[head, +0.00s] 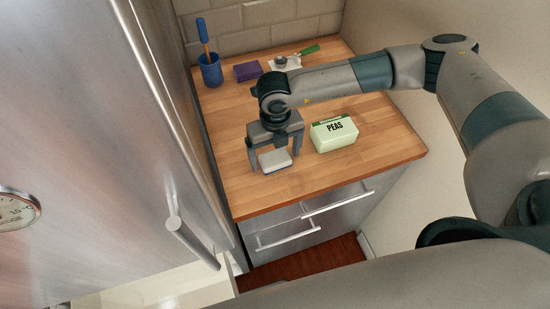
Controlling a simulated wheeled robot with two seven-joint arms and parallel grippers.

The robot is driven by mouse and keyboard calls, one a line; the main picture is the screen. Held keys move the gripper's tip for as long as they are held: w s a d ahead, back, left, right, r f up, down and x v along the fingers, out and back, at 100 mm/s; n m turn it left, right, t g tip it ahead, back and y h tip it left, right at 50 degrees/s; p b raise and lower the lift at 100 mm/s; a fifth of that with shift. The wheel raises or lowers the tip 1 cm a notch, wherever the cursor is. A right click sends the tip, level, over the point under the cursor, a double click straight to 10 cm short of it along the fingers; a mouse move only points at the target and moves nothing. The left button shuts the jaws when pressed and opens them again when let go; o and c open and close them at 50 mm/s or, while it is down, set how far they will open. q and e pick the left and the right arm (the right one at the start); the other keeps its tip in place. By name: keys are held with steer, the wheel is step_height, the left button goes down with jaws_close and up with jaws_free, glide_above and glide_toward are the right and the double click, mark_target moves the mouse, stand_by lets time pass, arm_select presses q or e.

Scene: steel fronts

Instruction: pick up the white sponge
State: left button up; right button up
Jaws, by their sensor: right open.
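The white sponge (275,158) lies on the wooden counter near its front edge, with a darker bluish band along its lower front side. My right gripper (275,161) points down over it, with one finger at the sponge's left and one at its right. The jaws are open, and the fingers reach down close to the counter. I cannot tell whether either finger touches the sponge. The back of the sponge is partly hidden by the gripper. My left gripper is not in view.
A pale green peas box (334,135) stands just right of the gripper. A blue cup with a brush (210,70), a purple sponge-like block (247,72) and a green-handled tool (308,51) sit at the back. A steel door (130,150) borders the left; the counter's front left is clear.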

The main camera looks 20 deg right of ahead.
mark_target(275, 157)
steer(key=c, duration=1.1)
steer(key=shift+c, duration=0.2)
steer(key=shift+r+b, duration=0.8)
step_height(275, 157, up, 2)
steer(key=shift+r+b, duration=0.15)
steer(key=shift+b, duration=0.7)
steer(key=s+d+r+b, duration=0.4)
steer(key=s+d+r, duration=0.2)
steer(key=s, duration=0.4)
steer(key=shift+r+b, duration=0.35)
steer(key=shift+r, duration=0.25)
